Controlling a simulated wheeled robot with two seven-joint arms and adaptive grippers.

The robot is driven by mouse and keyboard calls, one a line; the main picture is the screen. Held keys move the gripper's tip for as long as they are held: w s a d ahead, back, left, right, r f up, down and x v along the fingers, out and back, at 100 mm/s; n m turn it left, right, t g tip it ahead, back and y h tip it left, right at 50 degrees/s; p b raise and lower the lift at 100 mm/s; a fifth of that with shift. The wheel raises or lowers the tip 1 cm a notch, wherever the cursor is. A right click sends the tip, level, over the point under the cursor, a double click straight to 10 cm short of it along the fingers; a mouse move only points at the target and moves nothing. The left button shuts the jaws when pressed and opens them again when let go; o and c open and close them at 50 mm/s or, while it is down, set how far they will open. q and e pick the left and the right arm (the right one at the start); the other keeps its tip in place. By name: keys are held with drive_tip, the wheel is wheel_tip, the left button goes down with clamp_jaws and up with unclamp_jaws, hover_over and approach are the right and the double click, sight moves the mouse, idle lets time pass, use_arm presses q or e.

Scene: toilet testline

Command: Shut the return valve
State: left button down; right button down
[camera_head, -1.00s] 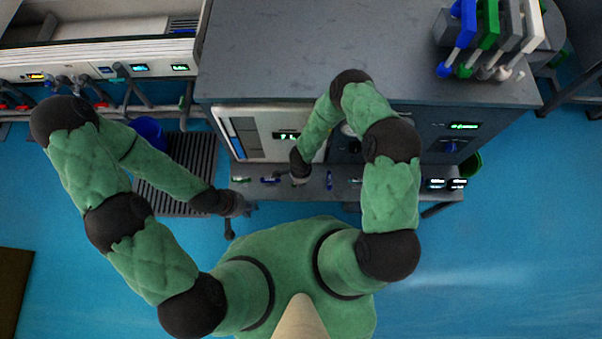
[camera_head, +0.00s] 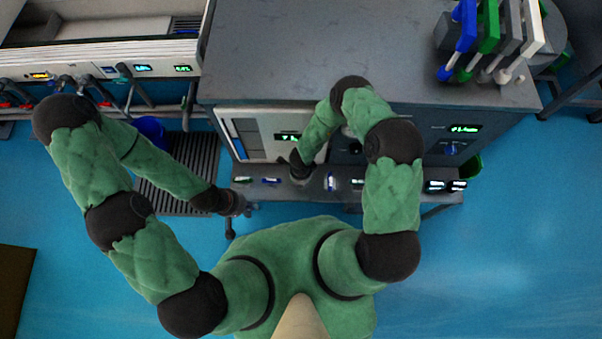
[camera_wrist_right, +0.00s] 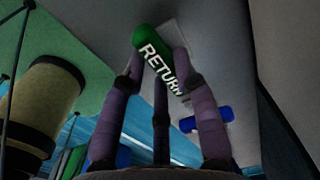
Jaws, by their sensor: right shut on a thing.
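The return valve's green handle (camera_wrist_right: 146,40), with white RETURN lettering, shows in the right wrist view between the fingers of my right gripper (camera_wrist_right: 160,66). The fingers are shut on it, and the handle lies slanted from upper left to lower right. In the head view my right gripper (camera_head: 300,174) is over the narrow ledge in front of the cabinet and hides the handle. My left gripper (camera_head: 238,205) hangs left of the ledge, away from the valve. Its fingers are too small to read.
Another blue handle (camera_wrist_right: 212,119) is beyond my right fingers. The grey cabinet (camera_head: 330,50) stands behind. Blue floor (camera_head: 500,270) is clear at right.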

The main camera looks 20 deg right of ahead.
idle(0.5)
drive_tip(key=c, duration=0.9)
unclamp_jaws()
drive_tip(key=shift+c, duration=0.2)
drive_tip(key=shift+r, duration=0.1)
wheel_tip(320, 180, up, 12)
